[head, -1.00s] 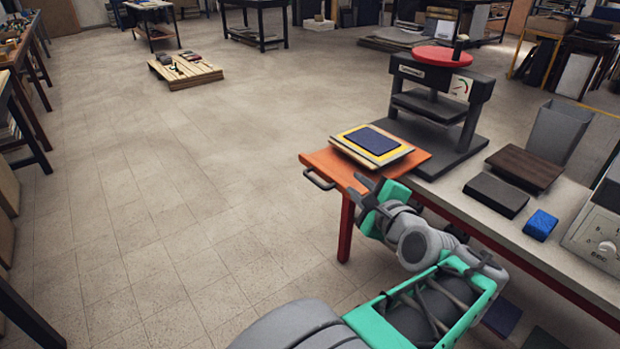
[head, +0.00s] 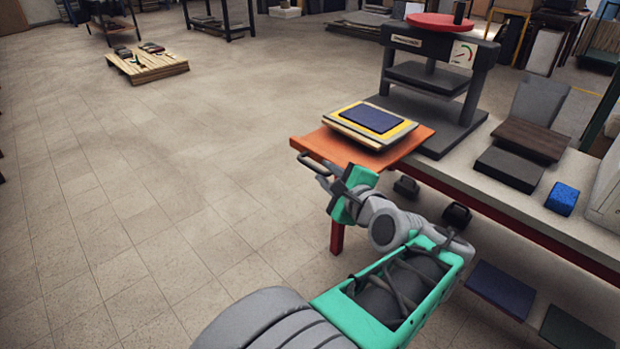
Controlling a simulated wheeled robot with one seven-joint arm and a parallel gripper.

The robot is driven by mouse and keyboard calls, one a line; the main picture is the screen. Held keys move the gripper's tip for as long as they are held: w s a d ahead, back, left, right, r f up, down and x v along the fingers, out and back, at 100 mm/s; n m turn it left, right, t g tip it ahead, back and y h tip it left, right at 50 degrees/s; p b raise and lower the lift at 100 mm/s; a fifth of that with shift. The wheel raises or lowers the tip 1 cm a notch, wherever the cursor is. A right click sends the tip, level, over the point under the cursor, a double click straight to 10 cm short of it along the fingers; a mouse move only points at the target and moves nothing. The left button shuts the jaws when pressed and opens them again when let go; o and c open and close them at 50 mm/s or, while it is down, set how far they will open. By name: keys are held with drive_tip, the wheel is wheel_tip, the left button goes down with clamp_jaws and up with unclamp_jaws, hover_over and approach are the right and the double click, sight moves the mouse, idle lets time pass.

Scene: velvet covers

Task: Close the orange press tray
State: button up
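The orange press tray (head: 340,149) sticks out from the bench to the left of the black press (head: 440,75). A stack with a dark blue cover on a yellow-edged board (head: 372,120) lies on it. The tray's dark handle (head: 318,165) is at its front left edge. My gripper (head: 332,186) is at this handle, just below the tray's front edge. Its fingers overlap the handle in the head view; I cannot tell whether they touch or grip it.
A low pallet (head: 147,67) stands far left. The floor left of the tray is clear.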

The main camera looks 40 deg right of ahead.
sight(315, 171)
drive_tip(key=shift+f+b, duration=0.5)
drive_tip(key=shift+f, duration=0.45)
drive_tip(key=b+x, duration=0.2)
drive_tip(key=x, duration=0.5)
drive_tip(key=shift+w+f, duration=0.1)
drive_tip(key=shift+w, duration=0.05)
drive_tip(key=shift+w+d, duration=0.15)
drive_tip(key=shift+w, duration=0.1)
drive_tip(key=shift+c, duration=0.3)
clamp_jaws()
